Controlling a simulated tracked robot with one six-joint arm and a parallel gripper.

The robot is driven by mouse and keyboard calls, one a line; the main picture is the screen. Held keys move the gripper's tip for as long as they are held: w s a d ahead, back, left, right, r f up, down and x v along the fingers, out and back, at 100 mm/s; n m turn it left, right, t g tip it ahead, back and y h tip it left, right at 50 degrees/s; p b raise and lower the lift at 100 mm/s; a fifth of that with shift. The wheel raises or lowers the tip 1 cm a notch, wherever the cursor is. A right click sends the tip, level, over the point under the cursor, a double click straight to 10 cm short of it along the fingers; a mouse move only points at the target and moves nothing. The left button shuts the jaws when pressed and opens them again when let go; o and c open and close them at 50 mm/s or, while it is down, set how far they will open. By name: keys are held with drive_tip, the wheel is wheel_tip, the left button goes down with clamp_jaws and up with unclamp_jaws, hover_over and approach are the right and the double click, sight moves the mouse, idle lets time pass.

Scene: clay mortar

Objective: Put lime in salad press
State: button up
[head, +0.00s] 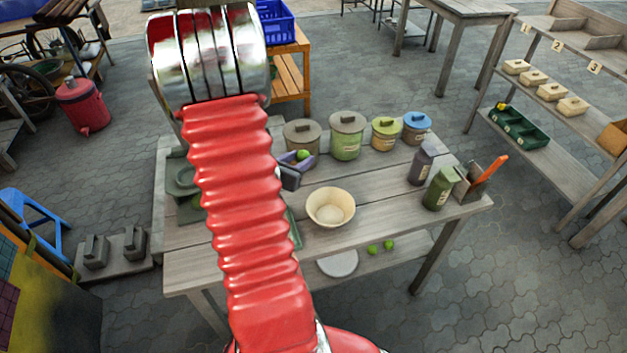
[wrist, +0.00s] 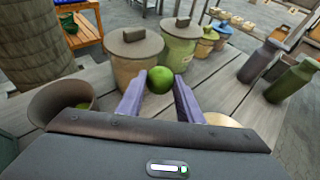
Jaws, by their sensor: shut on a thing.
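My gripper (head: 300,158) is shut on a green lime (head: 303,154) and holds it above the table, in front of the lidded pots. In the wrist view the lime (wrist: 160,80) sits between the tips of the two purple fingers (wrist: 160,90). A brown clay mortar-like bowl (wrist: 48,100) with something green inside stands at the left of the wrist view. My arm hides it in the head view. I cannot tell whether this bowl is the salad press. A grey-green object with a round dish (head: 182,180) stands at the table's left, partly hidden by my arm.
Several lidded pots (head: 347,135) line the table's back. A cream bowl (head: 331,206) stands right of my arm. Two dark bottles (head: 438,188) and a box with an orange-handled tool (head: 490,172) stand at the right. Two limes (head: 381,247) lie on the lower shelf.

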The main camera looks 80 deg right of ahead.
drive_tip(key=shift+w, duration=0.2)
drive_tip(key=shift+s+f, duration=0.1)
hover_over(300, 190)
drive_tip(key=shift+f, duration=2.85)
drive_tip(key=shift+f, duration=0.1)
drive_tip(key=shift+f, duration=1.95)
drive_tip(key=shift+f, duration=0.1)
drive_tip(key=o, duration=1)
